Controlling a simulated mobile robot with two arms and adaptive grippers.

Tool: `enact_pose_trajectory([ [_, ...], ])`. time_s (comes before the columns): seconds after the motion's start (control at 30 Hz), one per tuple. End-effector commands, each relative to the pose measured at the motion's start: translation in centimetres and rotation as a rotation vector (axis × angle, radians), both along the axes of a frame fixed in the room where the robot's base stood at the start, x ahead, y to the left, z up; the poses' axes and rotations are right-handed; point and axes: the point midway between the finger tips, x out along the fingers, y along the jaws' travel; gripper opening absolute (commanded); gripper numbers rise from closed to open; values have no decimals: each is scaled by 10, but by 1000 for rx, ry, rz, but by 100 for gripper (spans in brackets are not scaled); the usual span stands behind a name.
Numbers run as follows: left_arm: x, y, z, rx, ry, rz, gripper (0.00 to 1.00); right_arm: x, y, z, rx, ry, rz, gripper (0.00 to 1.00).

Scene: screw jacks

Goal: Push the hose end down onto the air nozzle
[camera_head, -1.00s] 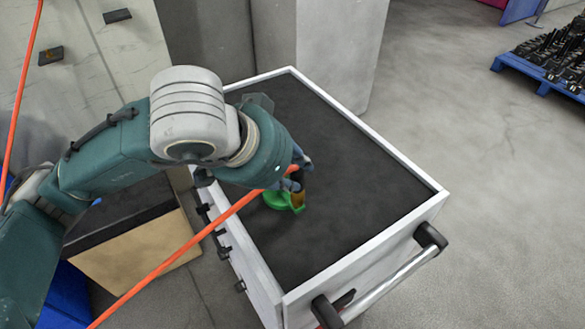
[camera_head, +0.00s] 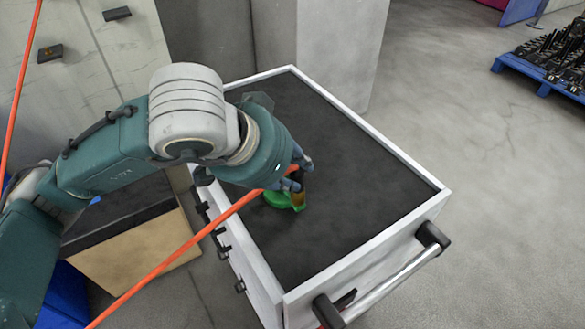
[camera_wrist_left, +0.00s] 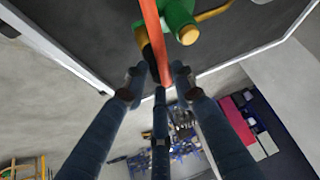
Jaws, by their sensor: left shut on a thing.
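My left gripper (camera_head: 300,174) has its blue-grey fingers shut around the dark end of the orange hose (camera_head: 190,245), above the cart top. The hose end (camera_wrist_left: 154,58) shows black with a brass-coloured ring between the fingertips in the left wrist view. A green fitting (camera_head: 279,200) sits on the black cart top just below the gripper. In the left wrist view, the green fitting (camera_wrist_left: 177,14) has brass-coloured parts, one of which may be the air nozzle (camera_wrist_left: 188,34). I cannot tell whether the hose end touches the nozzle. My right gripper is not in view.
The white-rimmed cart (camera_head: 370,135) has a mostly bare black top and a handle (camera_head: 390,287) at the front right. A cardboard-coloured box (camera_head: 140,252) stands at its left. A blue pallet (camera_head: 535,78) with dark parts lies far right. Grey floor is clear between.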

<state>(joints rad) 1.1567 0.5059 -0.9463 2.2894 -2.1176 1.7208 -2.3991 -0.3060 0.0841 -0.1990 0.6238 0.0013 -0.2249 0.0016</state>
Motion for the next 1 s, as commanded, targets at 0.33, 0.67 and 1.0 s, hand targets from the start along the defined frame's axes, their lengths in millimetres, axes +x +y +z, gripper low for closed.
enact_pose_trajectory([
  [0.33, 0, 0, -4, 0, -1, 1, 30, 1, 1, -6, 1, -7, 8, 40],
  [0.67, 0, 0, -5, 1, 1, 0, 48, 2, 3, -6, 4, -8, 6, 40],
  [1.0, -13, 12, 20, -1, -6, 1, 48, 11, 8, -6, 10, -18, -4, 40],
])
